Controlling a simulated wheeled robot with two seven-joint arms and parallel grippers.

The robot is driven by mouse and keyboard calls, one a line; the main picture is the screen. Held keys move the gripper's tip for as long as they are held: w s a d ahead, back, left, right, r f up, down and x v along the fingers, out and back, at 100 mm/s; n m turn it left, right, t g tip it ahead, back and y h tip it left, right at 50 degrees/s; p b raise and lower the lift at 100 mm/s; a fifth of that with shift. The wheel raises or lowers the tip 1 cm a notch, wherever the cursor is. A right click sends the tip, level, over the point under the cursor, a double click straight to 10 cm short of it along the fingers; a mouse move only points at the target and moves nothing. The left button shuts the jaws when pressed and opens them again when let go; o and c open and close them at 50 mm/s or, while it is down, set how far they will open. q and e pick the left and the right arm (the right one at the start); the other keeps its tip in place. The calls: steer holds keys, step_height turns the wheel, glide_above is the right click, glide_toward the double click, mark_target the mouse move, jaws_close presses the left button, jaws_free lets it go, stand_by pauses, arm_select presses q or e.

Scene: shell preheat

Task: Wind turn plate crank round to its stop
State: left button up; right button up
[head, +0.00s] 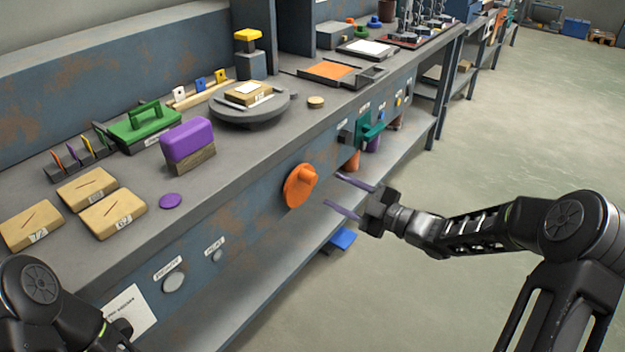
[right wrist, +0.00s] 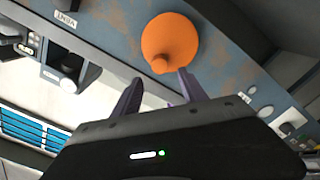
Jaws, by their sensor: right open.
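The crank is an orange disc (head: 293,190) with a stubby knob (head: 307,174), set on the blue-grey front face of the bench. The round grey turn plate (head: 245,116) is on the bench top above, bearing a wooden block (head: 247,94). My left gripper is out of view.
A green clamp-like fitting (head: 369,130) sticks out of the bench front right of the crank. A purple-topped block (head: 187,143), a green-handled piece (head: 146,125) and wooden blocks (head: 113,213) stand on the bench top. The floor (head: 480,140) on the right is clear.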

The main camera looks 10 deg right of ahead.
mark_target(314, 180)
steer(key=shift+w, duration=0.1)
steer(key=b+x, duration=0.1)
steer(key=x, duration=0.6)
steer(key=shift+w+a, duration=0.2)
steer(key=shift+w, duration=0.05)
jaws_close()
stand_by(0.4)
